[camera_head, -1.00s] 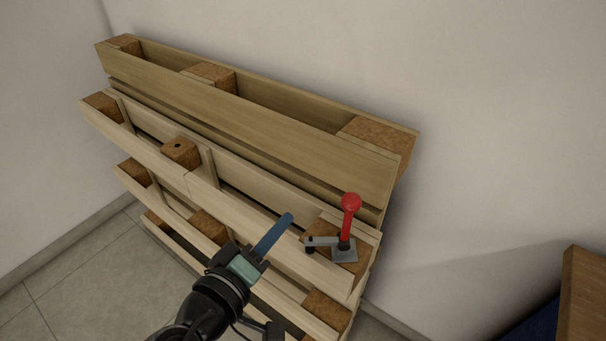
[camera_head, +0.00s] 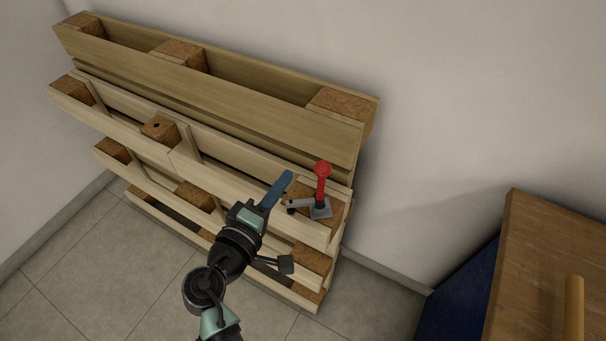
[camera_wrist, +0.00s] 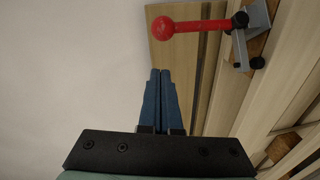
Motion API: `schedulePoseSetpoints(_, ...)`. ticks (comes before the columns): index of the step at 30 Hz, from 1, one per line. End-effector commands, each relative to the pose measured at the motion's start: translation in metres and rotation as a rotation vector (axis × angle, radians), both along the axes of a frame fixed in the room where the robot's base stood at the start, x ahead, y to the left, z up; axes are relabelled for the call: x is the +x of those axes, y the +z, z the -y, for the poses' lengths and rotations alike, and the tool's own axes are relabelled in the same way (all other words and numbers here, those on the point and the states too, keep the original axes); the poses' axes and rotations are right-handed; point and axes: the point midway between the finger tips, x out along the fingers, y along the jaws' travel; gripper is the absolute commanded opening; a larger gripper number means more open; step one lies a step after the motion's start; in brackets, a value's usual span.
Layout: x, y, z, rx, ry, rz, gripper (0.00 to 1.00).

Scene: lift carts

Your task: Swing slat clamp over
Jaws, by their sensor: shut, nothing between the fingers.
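The slat clamp (camera_head: 320,208) sits on the end block of a pallet-wood rack. It has a grey metal base, a grey arm with a dark tip pointing left, and an upright red handle (camera_head: 321,187) with a red ball on top. In the wrist view the red handle (camera_wrist: 201,26) lies across the top, ahead of my fingers. My gripper (camera_head: 287,177) has blue fingers held together with nothing between them. It is just left of the clamp in the head view and apart from the handle. The blue fingers also show in the wrist view (camera_wrist: 160,78).
The wooden pallet rack (camera_head: 215,108) leans near the wall, with several slats and blocks. A wooden-topped cabinet (camera_head: 540,255) with a blue side stands at the right. Tiled floor (camera_head: 75,235) is clear at the lower left.

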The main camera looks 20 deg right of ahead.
Motion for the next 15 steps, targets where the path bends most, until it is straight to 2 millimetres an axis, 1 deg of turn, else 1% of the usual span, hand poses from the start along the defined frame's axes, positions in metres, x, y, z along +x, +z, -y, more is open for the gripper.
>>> schedulePoseSetpoints(1, 0.006, 0.000, 0.008, 0.000, -0.003, -0.001, 0.00)
schedulePoseSetpoints(3, 0.003, -0.003, 0.021, 0.000, -0.004, -0.003, 0.00)
schedulePoseSetpoints(6, 0.002, -0.005, 0.032, 0.001, -0.002, -0.001, 0.00)
schedulePoseSetpoints(10, 0.001, -0.008, 0.041, 0.000, -0.001, 0.000, 0.00)
schedulePoseSetpoints(15, 0.001, -0.009, 0.044, 0.000, 0.001, 0.000, 0.00)
